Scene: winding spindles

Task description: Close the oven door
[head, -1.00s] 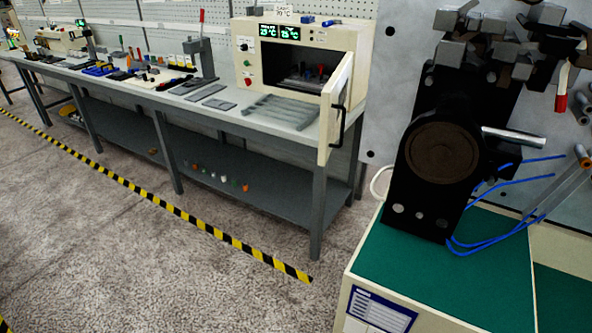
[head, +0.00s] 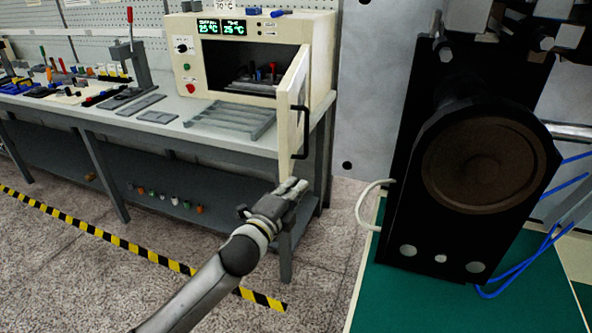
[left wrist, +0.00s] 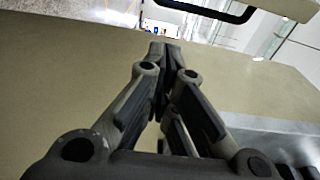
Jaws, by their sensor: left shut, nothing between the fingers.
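The cream oven (head: 180,70) stands on the right end of the grey bench. Its door (head: 289,115) is swung open at the right side and juts out past the bench front. A black bar handle (head: 304,135) is on its outer face. My left gripper (head: 291,186) is shut and empty, low beside the door's bottom edge in the head view. In the left wrist view the shut fingers (left wrist: 163,52) point at a beige surface, seemingly the door (left wrist: 60,90), with the black handle (left wrist: 205,12) beyond. I cannot tell whether they touch it. The right gripper is out of view.
Dark parts with red and blue tops (head: 258,74) stand inside the oven. A grey ribbed tray (head: 230,120) lies on the bench before it. A black machine (head: 480,170) on a green-topped cabinet (head: 400,290) stands close on the right. Yellow-black tape (head: 120,240) marks the floor.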

